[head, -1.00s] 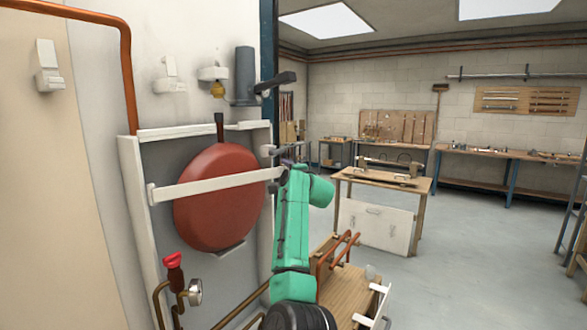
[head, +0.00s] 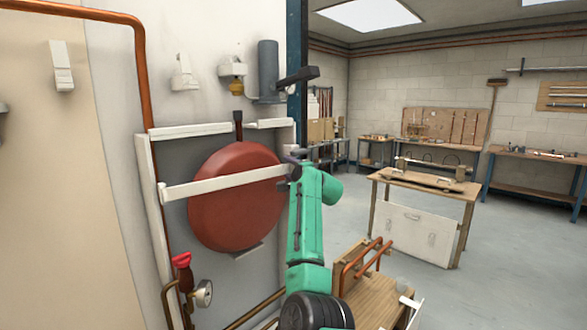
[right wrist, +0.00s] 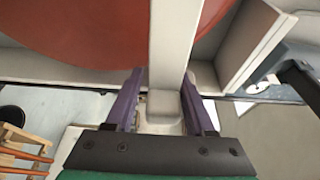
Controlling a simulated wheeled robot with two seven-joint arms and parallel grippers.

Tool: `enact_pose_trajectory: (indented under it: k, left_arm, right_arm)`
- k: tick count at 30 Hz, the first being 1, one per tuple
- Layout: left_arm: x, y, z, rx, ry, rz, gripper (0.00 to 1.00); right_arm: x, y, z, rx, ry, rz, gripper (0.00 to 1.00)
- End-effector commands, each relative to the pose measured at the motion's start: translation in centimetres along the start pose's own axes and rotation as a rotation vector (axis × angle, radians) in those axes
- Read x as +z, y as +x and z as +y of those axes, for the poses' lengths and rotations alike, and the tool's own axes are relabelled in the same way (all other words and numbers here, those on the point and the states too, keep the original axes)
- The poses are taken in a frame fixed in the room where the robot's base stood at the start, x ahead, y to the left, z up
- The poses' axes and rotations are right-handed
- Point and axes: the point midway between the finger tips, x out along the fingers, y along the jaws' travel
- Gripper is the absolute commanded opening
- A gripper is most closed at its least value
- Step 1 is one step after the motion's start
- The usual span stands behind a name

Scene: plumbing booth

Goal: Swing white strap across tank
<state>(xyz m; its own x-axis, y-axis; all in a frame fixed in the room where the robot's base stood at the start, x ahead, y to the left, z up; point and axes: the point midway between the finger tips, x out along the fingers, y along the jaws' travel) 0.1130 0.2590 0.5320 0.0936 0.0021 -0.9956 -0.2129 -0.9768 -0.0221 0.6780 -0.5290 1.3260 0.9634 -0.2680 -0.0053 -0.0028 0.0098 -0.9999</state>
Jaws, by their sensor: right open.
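The red round tank (head: 236,215) hangs in a white-framed panel on the wall. The white strap (head: 222,184) lies across the tank's front, from the left frame side to the right frame side, with its right end slightly higher. My right gripper (head: 297,158) is at the strap's right end, which it partly hides. In the right wrist view, the strap (right wrist: 172,40) runs down between the two open purple fingers (right wrist: 162,85), its blocky end between them. A gap shows beside the strap. My left gripper is not in view.
A red valve handle (head: 181,259) and gauge (head: 203,293) sit below the tank at left. A wooden stand with copper pipes (head: 362,262) is low beside my right arm. A wooden table (head: 425,184) stands farther right, with open floor around it.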

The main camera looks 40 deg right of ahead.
Motion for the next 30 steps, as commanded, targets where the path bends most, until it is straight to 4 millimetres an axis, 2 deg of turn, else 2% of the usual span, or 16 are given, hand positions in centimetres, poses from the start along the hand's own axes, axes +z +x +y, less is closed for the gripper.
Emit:
enact_pose_trajectory:
  k: [11,16,23,30]
  left_arm:
    - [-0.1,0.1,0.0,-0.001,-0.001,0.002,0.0]
    - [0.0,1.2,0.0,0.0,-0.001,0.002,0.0]
    - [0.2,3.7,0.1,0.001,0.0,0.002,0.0]
    - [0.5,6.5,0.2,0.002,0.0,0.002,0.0]
  right_arm:
    - [-0.3,-0.2,-0.2,-0.005,-0.004,0.007,0.7]
    - [-0.3,-1.5,0.1,-0.008,-0.006,0.009,0.7]
    - [-0.1,-5.8,0.4,-0.009,-0.005,0.008,0.7]
    - [0.2,-11.7,0.5,-0.007,-0.005,0.005,0.7]
